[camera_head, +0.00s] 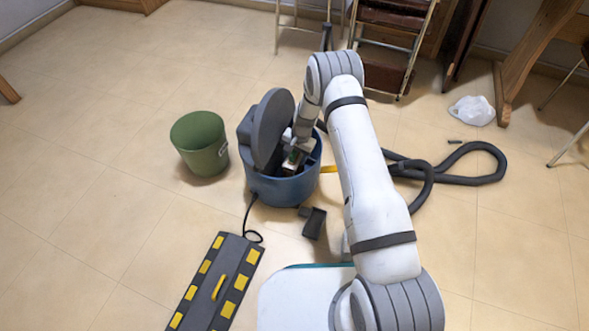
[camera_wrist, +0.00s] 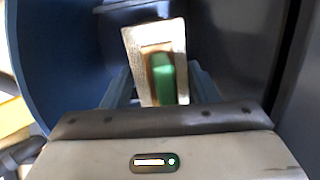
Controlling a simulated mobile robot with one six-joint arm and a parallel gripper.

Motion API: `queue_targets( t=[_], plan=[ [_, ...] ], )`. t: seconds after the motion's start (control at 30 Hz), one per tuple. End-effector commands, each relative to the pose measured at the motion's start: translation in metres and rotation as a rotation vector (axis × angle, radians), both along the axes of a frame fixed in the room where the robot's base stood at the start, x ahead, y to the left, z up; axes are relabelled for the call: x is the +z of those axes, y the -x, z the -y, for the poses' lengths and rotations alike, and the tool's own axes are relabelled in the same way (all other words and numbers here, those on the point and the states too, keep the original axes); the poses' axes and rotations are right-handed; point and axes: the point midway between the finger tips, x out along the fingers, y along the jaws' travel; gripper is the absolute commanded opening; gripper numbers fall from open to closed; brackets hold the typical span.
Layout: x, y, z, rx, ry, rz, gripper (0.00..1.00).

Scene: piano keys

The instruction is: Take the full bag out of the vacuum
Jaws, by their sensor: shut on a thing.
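The blue vacuum (camera_head: 288,188) stands open on the floor, its round grey lid (camera_head: 272,128) tilted up on the left. My gripper (camera_head: 296,155) reaches down into its tub. In the wrist view, my gripper (camera_wrist: 163,88) is shut on the vacuum bag's pale collar (camera_wrist: 137,42), which has a green tab (camera_wrist: 163,78) in its middle. The collar stands tilted between the two fingers. The blue tub wall (camera_wrist: 40,60) shows at the left and the dark lid at the right. The rest of the bag is hidden, so how full it is cannot be told.
A green bin (camera_head: 200,145) stands left of the vacuum. A dark grey part (camera_head: 314,223) lies in front of it. A black hose (camera_head: 470,180) curls at right. A yellow-striped dark panel (camera_head: 218,285) lies front left. Left floor is clear.

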Motion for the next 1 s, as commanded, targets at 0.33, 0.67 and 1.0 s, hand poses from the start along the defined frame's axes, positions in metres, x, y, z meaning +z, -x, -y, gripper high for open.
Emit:
queue_targets(
  t=[0.33,0.67,1.0],
  plan=[
    [0.002,0.0,0.0,-0.001,0.0,0.0,0.14],
    [0.04,-0.001,0.0,0.0,0.0,0.001,0.01],
    [0.112,-0.001,0.0,0.0,0.0,0.002,0.01]
  ],
)
